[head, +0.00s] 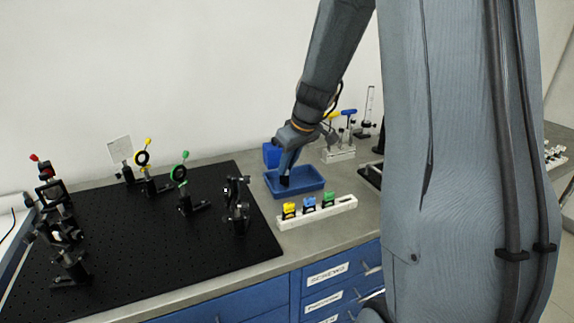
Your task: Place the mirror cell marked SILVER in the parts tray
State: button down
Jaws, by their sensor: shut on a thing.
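The blue parts tray (310,187) lies on the grey bench, to the right of the black breadboard. My gripper (286,172) points down over the left part of the tray. It is shut on a small black part (285,181) that looks like a mirror cell, low within the tray's outline. I cannot tell whether this part touches the tray floor. Its mark is too small to read, and the fingers hide its upper part.
A white rack (322,213) in front of the tray holds cells with yellow, blue and green tops; its right end looks empty. A blue bin (271,155) stands behind the tray. A white holder (338,154) with tools is behind right. Optics mounts stand on the breadboard (130,240).

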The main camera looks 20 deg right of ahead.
jog(key=c, duration=1.8)
grip_release()
jog(key=shift+r, duration=0.45)
jog(key=b+v, duration=0.2)
jog(key=v, duration=0.9)
jog(key=shift+s+b, duration=0.2)
jog(key=shift+b, duration=0.15)
